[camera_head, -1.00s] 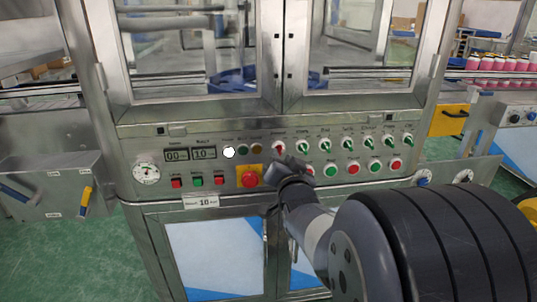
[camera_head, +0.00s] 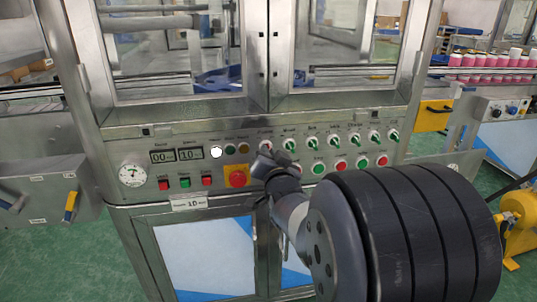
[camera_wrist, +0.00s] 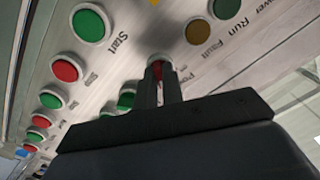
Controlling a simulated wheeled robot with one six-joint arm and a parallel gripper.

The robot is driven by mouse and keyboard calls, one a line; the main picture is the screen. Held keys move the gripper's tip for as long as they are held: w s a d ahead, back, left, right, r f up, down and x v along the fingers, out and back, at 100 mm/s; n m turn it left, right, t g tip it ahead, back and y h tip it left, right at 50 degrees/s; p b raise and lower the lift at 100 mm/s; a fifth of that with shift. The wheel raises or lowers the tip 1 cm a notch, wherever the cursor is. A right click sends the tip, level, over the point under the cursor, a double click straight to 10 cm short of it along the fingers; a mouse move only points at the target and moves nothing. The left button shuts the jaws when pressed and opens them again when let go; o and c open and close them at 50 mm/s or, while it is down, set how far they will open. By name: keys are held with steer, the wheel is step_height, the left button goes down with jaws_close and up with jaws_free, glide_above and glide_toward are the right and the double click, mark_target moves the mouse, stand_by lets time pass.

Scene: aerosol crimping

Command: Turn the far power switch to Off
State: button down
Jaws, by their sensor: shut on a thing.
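A red rotary switch (camera_head: 264,146) sits in the upper row of the metal control panel (camera_head: 150,200), right of the indicator lights. In the head view my gripper (camera_head: 267,158) reaches it from below and covers part of it. In the wrist view the red switch (camera_wrist: 157,70) shows between the tips of my gripper (camera_wrist: 158,80), which is shut on it. A label starting "Po" is partly hidden beside it. I cannot tell the switch's exact angle or its position marks.
A row of green switches (camera_head: 333,142) runs to the right, above red and green push buttons (camera_head: 319,168). A red emergency stop (camera_head: 236,177) on yellow is close to the left of my gripper. Glass doors (camera_head: 350,45) stand above the panel.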

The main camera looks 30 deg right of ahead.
steer(key=shift+n+b, duration=0.3)
steer(key=shift+b, duration=0.05)
steer(key=shift+n+b, duration=4.6)
steer(key=shift+n, duration=1)
steer(key=c, duration=1.5)
jaws_free()
steer(key=shift+c, duration=0.2)
steer(key=shift+s, duration=0.1)
